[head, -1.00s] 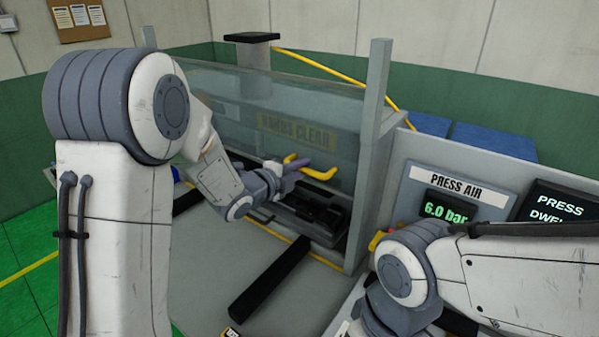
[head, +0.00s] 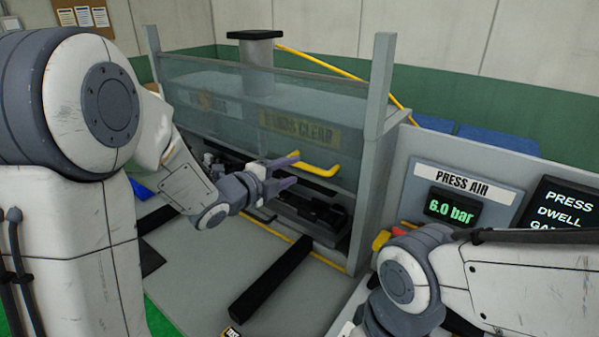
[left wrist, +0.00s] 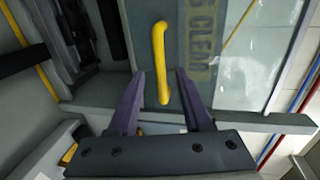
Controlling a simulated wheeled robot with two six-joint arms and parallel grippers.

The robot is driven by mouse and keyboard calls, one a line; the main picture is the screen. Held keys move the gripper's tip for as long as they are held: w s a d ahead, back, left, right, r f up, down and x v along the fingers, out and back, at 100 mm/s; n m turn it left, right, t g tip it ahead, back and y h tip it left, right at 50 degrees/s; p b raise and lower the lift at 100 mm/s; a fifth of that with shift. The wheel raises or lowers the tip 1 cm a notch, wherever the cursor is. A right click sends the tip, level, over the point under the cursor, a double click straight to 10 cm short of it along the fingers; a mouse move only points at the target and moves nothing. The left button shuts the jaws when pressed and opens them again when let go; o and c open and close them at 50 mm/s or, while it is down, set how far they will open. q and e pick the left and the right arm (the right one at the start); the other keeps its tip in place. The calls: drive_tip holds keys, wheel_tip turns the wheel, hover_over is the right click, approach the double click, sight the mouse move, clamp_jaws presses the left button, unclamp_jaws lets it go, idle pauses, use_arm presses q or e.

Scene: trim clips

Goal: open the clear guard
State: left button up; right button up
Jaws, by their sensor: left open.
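The clear guard (head: 225,92) is a see-through panel marked "HANDS CLEAR" across the front of the press. Its lower edge stands above a dark opening. A yellow bar handle (head: 318,170) is on its lower part; it also shows in the left wrist view (left wrist: 160,60). My left gripper (head: 296,170) is in front of the handle. In the left wrist view my left gripper (left wrist: 160,84) is open, with the handle's near end between its two purple fingers and space on both sides. My right arm is at the lower right of the head view; its gripper is out of view.
A dark fixture (head: 310,212) lies in the opening under the guard. A dark bar (head: 270,280) lies on the grey bench top. A grey post (head: 378,90) stands at the guard's right end. A panel reading "PRESS AIR 6.0 bar" (head: 460,195) is on the right.

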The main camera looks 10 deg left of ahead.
use_arm(q)
drive_tip(key=shift+b+v, duration=0.35)
drive_tip(key=shift+v, duration=2.05)
drive_tip(key=s+d+f+n+g+y, duration=0.5)
drive_tip(key=s+d+f+n+g, duration=0.15)
drive_tip(key=s+f+n, duration=0.35)
drive_tip(key=s+d+f+n+g, duration=0.1)
drive_tip(key=s+n+g, duration=0.2)
drive_tip(key=s, duration=0.7)
drive_tip(key=s+d+n+g+y, duration=0.1)
drive_tip(key=s+d+n+g, duration=0.1)
drive_tip(key=s, duration=0.8)
drive_tip(key=shift+d+f+n+g, duration=0.25)
drive_tip(key=shift+f+n+g, duration=0.25)
drive_tip(key=shift+g, duration=0.65)
drive_tip(key=shift+a+r, duration=0.1)
